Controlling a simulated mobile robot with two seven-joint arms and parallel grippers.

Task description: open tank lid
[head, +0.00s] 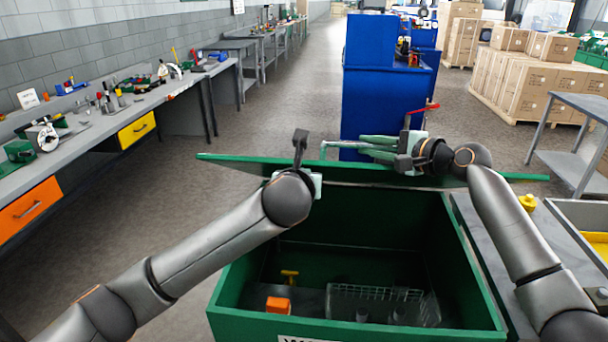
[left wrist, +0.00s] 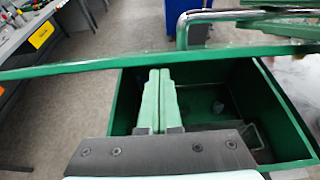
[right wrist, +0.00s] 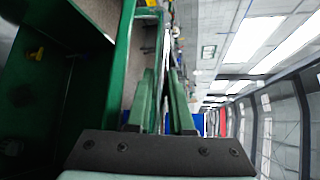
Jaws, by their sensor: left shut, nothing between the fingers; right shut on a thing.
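The green tank (head: 232,322) stands in front of me with its opening uncovered. Its green lid (head: 240,165) is raised at the far side and shows nearly edge-on as a long strip; it also crosses the left wrist view (left wrist: 70,68). A metal bar handle (head: 323,152) is on the lid, also visible in the left wrist view (left wrist: 183,28). My right gripper (head: 362,147) is shut on the handle, its green fingers pointing left. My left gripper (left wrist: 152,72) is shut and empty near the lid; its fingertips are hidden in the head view.
Inside the tank are an orange block (head: 278,305), a yellow valve-like part (head: 289,274) and a wire basket (head: 375,297). A blue cabinet (head: 367,95) stands beyond the lid. A workbench (head: 100,115) runs along the left. A grey counter (head: 500,240) is at right.

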